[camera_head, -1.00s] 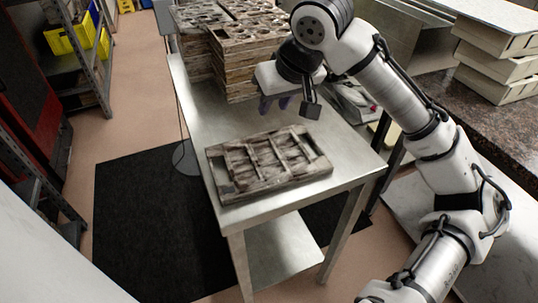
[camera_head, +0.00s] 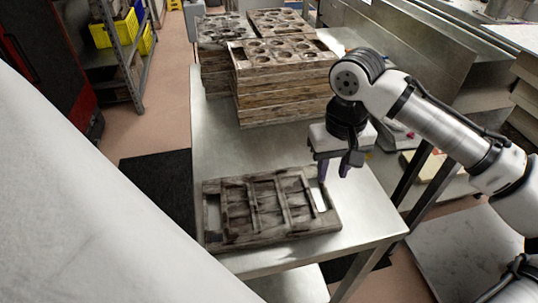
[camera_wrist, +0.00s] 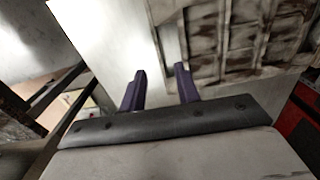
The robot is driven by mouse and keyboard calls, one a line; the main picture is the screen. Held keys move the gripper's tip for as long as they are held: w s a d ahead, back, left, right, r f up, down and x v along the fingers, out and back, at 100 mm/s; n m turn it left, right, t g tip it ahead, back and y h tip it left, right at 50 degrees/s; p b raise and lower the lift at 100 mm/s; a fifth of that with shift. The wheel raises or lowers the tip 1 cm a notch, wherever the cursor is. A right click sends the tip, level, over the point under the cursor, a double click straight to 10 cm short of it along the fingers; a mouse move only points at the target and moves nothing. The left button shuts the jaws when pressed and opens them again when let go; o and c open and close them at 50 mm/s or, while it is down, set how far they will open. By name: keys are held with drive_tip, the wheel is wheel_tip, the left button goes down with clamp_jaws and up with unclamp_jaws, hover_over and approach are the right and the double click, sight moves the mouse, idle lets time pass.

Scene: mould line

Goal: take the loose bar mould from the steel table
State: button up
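The loose bar mould (camera_head: 268,206), a worn brown wooden frame with long slots and bars, lies flat on the steel table (camera_head: 370,221) near its front end. In the wrist view the mould (camera_wrist: 235,40) fills the upper right, beyond the fingertips. My gripper (camera_head: 333,170) is above the table near the mould's right far corner. It points down. From these frames I cannot tell the exact height of the fingertips over the table.
Stacks of wooden moulds with round holes (camera_head: 282,75) stand at the table's far end. A shelf with yellow bins (camera_head: 112,35) is at the upper left. Steel counters and pale trays (camera_head: 525,95) are at right. A black mat (camera_head: 160,180) lies on the floor left.

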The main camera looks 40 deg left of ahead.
sight(328, 191)
drive_tip(key=shift+w+f+p, duration=0.15)
drive_tip(key=shift+f+p, duration=0.55)
drive_tip(key=shift+f, duration=2.85)
drive_tip(key=shift+c, duration=0.4)
clamp_jaws()
